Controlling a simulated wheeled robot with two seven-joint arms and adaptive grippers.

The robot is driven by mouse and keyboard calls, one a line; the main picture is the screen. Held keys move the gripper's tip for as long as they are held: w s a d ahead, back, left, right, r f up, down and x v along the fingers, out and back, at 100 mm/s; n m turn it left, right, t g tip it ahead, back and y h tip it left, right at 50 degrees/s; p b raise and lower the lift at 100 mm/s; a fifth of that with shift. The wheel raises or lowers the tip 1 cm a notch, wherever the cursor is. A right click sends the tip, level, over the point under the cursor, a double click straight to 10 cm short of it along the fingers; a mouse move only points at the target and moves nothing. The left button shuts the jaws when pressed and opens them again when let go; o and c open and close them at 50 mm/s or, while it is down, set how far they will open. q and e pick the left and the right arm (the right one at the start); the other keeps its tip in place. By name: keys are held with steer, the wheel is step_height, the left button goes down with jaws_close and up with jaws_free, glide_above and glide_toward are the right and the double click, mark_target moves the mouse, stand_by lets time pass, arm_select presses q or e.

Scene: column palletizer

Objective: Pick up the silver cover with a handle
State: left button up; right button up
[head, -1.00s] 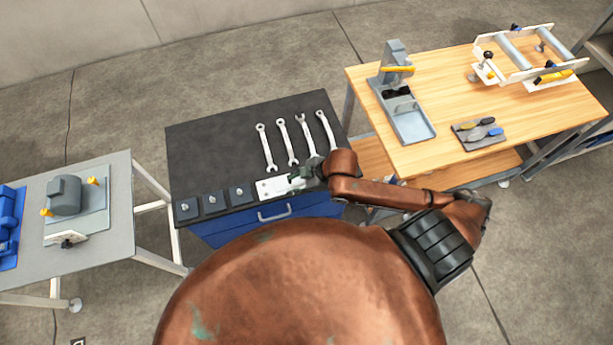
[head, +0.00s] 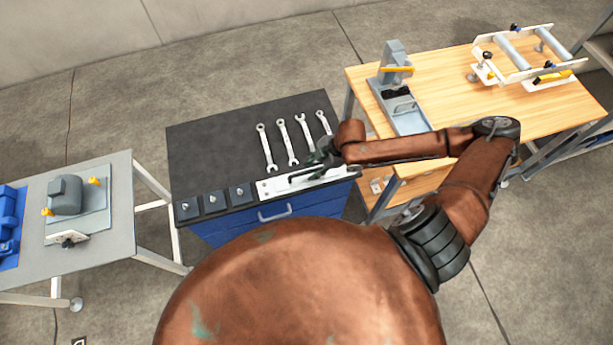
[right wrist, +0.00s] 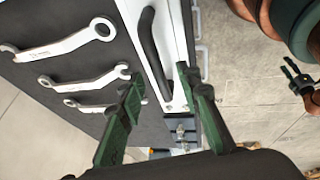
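The silver cover (head: 272,188) is a long flat plate with a dark bar handle. It lies along the front edge of the black cabinet top. In the right wrist view the cover (right wrist: 177,45) runs up the middle with its handle (right wrist: 150,50). My right gripper (head: 316,160) is over the cover's right part in the head view. In the right wrist view its two green fingers (right wrist: 160,75) are spread apart and empty, with the handle beyond the fingertips. A dark claw-like shape (right wrist: 298,82) at that view's right edge may be my left gripper; its state is unclear.
Several wrenches (head: 265,148) lie behind the cover. Square knobbed blocks (head: 213,203) sit left of it on the black cabinet top (head: 210,150). A wooden bench (head: 450,85) with fixtures stands to the right, a grey table (head: 115,190) to the left.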

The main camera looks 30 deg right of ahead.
mark_target(307, 171)
steer(key=x, duration=0.3)
steer(key=shift+w+a+f, duration=0.15)
steer(key=shift+a+f, duration=0.05)
steer(key=shift+a, duration=0.05)
steer(key=shift+f, duration=0.2)
steer(key=shift+f+p, duration=0.15)
steer(key=shift+p, duration=0.25)
jaws_close()
stand_by(0.5)
steer(key=shift+w, duration=0.15)
